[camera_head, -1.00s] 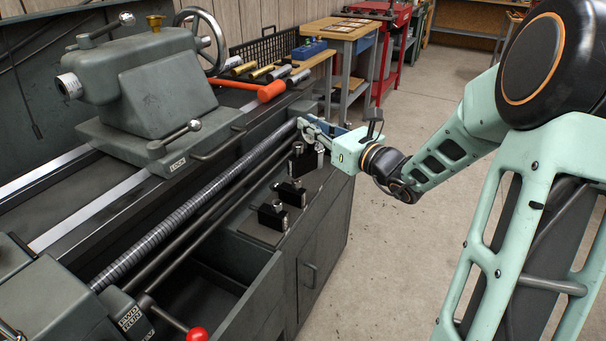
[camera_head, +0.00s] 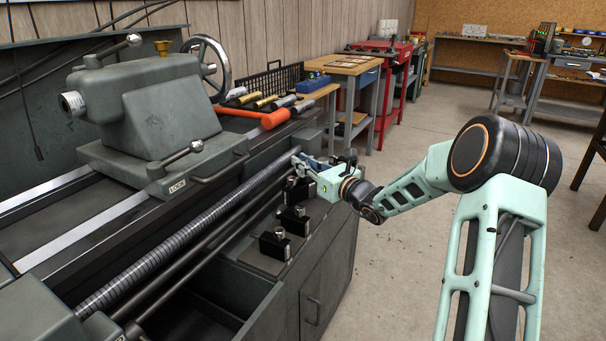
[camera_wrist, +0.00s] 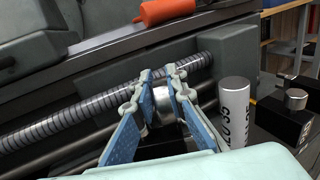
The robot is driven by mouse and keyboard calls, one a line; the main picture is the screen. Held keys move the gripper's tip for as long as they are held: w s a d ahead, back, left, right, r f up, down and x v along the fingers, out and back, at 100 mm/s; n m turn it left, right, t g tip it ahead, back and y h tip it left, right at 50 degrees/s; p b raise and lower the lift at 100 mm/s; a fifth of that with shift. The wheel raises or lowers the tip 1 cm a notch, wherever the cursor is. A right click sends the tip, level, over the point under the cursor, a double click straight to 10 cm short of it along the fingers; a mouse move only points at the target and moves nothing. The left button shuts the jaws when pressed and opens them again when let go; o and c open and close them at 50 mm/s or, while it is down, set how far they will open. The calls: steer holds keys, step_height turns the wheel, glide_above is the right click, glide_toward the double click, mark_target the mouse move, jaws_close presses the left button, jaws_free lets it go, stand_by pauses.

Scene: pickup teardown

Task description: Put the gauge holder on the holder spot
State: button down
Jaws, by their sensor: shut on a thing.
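My gripper (camera_head: 303,164) is at the far end of the lathe, above the cabinet top. In the wrist view its blue-padded fingers (camera_wrist: 163,97) are closed around the silver knob (camera_wrist: 167,112) of a dark block (camera_wrist: 165,146), seemingly the gauge holder; the fingers and my wrist hide most of it. Black holders with silver knobs stand in a row on the cabinet top: a far one (camera_head: 299,191), a middle one (camera_head: 293,220) and a near one (camera_head: 274,244). I cannot make out the holder spot.
A silver labelled cylinder (camera_wrist: 235,108) stands close right of my fingers in the wrist view. The ridged lead screw (camera_head: 190,226) runs beside the gripper. An orange hammer (camera_head: 268,119) lies behind. Open floor (camera_head: 395,260) is to the right.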

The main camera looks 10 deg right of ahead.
mark_target(303, 177)
steer(key=shift+f, duration=1.3)
steer(key=shift+f+b, duration=0.1)
steer(key=shift+b, duration=0.2)
steer(key=c, duration=1.9)
jaws_free()
steer(key=shift+f, duration=0.15)
steer(key=shift+c, duration=0.2)
steer(key=shift+s+d+r, duration=0.1)
steer(key=shift+s+r, duration=0.05)
steer(key=shift+r, duration=0.05)
steer(key=p+v, duration=0.2)
steer(key=v, duration=0.9)
steer(key=shift+s+d+p, duration=0.25)
steer(key=shift+s+p, duration=0.1)
